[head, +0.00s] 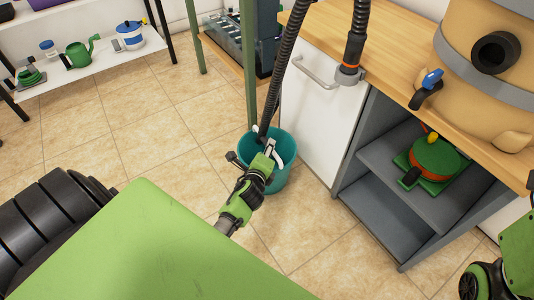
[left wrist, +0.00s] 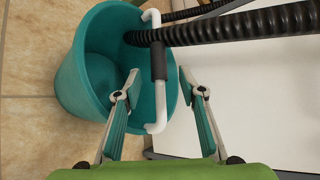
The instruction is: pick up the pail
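The teal pail (head: 279,183) stands on the tiled floor beside the white cabinet door, and it fills the upper left of the left wrist view (left wrist: 78,75). Its white handle (left wrist: 161,105) with a dark grip (left wrist: 158,60) is raised across the pail's right side. My left gripper (head: 268,150) is over the pail. In the left wrist view my left gripper (left wrist: 159,74) is open, with its fingers apart on either side of the handle. I cannot tell whether either finger touches it. My right gripper is not in view.
A black ribbed hose (head: 285,65) hangs down into the pail. A wooden-topped cabinet (head: 395,78) with open shelves stands close at the right. A green post (head: 249,65) rises behind the pail. A white shelf (head: 95,65) is at the far left. Floor to the left is clear.

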